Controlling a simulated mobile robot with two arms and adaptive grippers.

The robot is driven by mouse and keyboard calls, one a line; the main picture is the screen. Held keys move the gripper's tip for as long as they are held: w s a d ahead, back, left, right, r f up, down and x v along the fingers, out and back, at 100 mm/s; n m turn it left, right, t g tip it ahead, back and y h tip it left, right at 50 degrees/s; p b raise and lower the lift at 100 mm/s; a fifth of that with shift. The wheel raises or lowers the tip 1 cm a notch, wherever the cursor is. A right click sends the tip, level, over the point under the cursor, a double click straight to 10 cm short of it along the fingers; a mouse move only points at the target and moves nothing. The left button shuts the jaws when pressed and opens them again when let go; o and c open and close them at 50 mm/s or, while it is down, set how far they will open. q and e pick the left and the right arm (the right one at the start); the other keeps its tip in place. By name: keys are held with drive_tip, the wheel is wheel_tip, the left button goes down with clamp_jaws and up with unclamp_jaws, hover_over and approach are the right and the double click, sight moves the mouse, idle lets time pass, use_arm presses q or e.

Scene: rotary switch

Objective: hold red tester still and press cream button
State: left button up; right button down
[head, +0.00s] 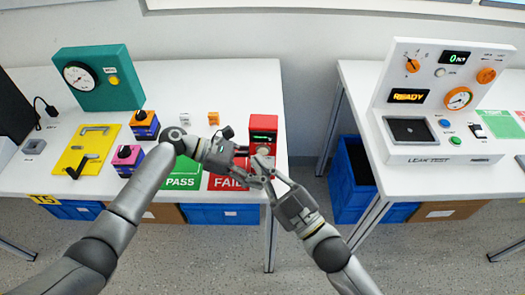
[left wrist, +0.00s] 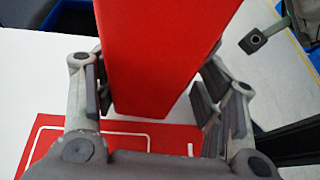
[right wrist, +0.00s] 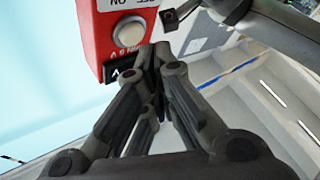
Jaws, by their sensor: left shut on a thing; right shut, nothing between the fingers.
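The red tester (head: 263,123) stands upright at the front right of the left table, its dark display facing me. My left gripper (head: 240,158) is shut on the tester from the left; in the left wrist view the red body (left wrist: 160,50) sits between its fingers. The round cream button (right wrist: 130,33) shows on the tester's face in the right wrist view. My right gripper (head: 262,172) is shut and empty in front of the tester's lower face. Its fingertips (right wrist: 155,55) are close beside and below the button; I cannot tell whether they touch it.
The green PASS mat (head: 183,180) and red FAIL mat (head: 222,183) lie left of the tester. The leak test console (head: 435,110) is on the right table, across a gap.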

drive_tip(key=shift+w, duration=0.1)
drive_tip(key=shift+w, duration=0.35)
drive_tip(key=shift+w+d, duration=0.1)
drive_tip(key=shift+w, duration=0.35)
idle(0.8)
drive_tip(key=shift+s, duration=0.9)
drive_tip(key=s, duration=0.5)
drive_tip(key=shift+a, duration=0.25)
idle(0.6)
